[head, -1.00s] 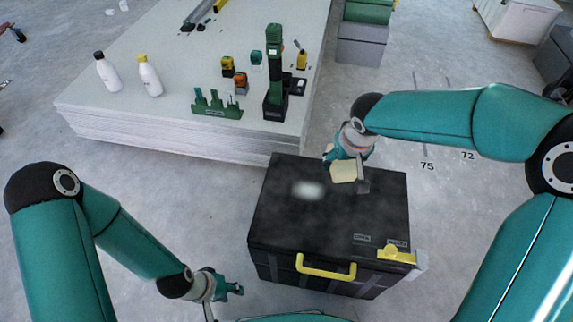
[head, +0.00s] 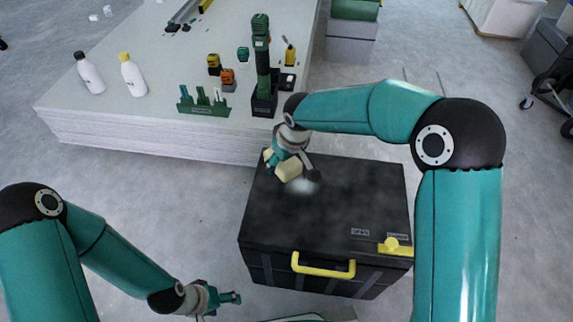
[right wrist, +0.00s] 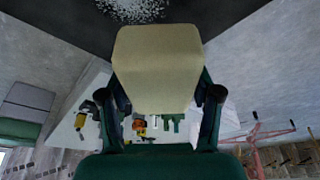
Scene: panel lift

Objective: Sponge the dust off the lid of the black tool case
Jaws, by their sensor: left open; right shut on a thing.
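The black tool case (head: 350,200) stands on the floor with its lid closed and a yellow handle (head: 323,266) on its front. A whitish dust patch (head: 302,187) lies on the lid, with fainter grey haze around it; the patch also shows in the right wrist view (right wrist: 132,8). My right gripper (head: 296,172) is shut on a pale yellow sponge (head: 288,171), over the lid's back left part beside the patch. The sponge fills the middle of the right wrist view (right wrist: 157,70). I cannot tell whether it touches the lid. My left gripper (head: 232,298) is open and empty, left of the case, low near the floor.
A stack of pale panels (head: 140,135) lies behind and left of the case. It carries two white bottles (head: 133,76), a green tool rack (head: 204,102) and a tall green tool (head: 262,65). Floor left of the case is clear.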

